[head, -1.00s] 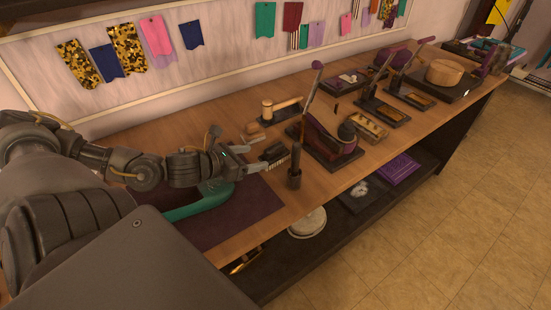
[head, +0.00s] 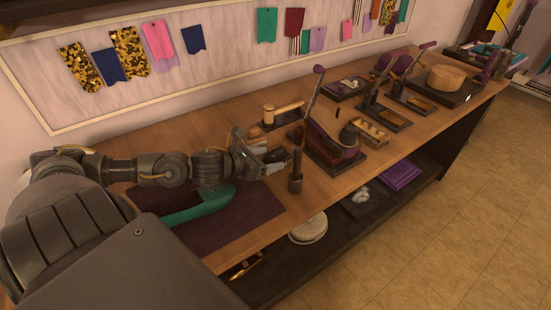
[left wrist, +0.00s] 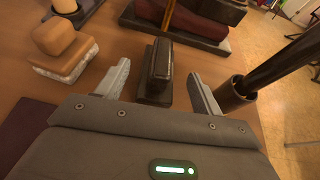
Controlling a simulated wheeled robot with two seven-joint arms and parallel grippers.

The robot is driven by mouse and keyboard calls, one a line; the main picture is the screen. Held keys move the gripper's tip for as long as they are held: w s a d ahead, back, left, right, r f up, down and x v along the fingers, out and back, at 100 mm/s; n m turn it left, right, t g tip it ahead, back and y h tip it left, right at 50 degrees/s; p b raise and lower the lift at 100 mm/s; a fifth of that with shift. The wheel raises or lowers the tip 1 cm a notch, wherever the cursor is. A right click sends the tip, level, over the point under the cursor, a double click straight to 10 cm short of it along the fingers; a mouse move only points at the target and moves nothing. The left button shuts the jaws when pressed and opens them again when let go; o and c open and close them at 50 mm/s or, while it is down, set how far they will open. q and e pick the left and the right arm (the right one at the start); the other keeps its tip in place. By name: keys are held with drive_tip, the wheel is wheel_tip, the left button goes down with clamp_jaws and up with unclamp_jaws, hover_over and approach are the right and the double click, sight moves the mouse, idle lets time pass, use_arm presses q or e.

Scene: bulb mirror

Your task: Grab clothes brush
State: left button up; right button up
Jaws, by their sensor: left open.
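A dark block-shaped brush (left wrist: 158,70), which looks like the clothes brush, lies on the wooden table. In the left wrist view it is between the two grey fingertips of my left gripper (left wrist: 160,76), with a gap on each side. In the head view the brush (head: 277,154) is partly hidden by my left gripper (head: 270,162), which is open and low over the table around it. My right gripper is not in view.
A dark upright cup holder with a rod (head: 296,184) stands close to the right of the gripper. A wooden brush with pale bristles (left wrist: 65,50) lies to the left. A green curved thing (head: 200,205) lies on a dark mat (head: 235,225).

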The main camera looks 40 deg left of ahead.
sight(276, 156)
use_arm(q)
drive_tip(key=x, duration=0.3)
drive_tip(key=shift+w+r+p, duration=0.1)
drive_tip(key=shift+r+p, duration=0.05)
drive_tip(key=shift+p, duration=0.25)
drive_tip(key=shift+w, duration=0.2)
drive_tip(key=c, duration=1)
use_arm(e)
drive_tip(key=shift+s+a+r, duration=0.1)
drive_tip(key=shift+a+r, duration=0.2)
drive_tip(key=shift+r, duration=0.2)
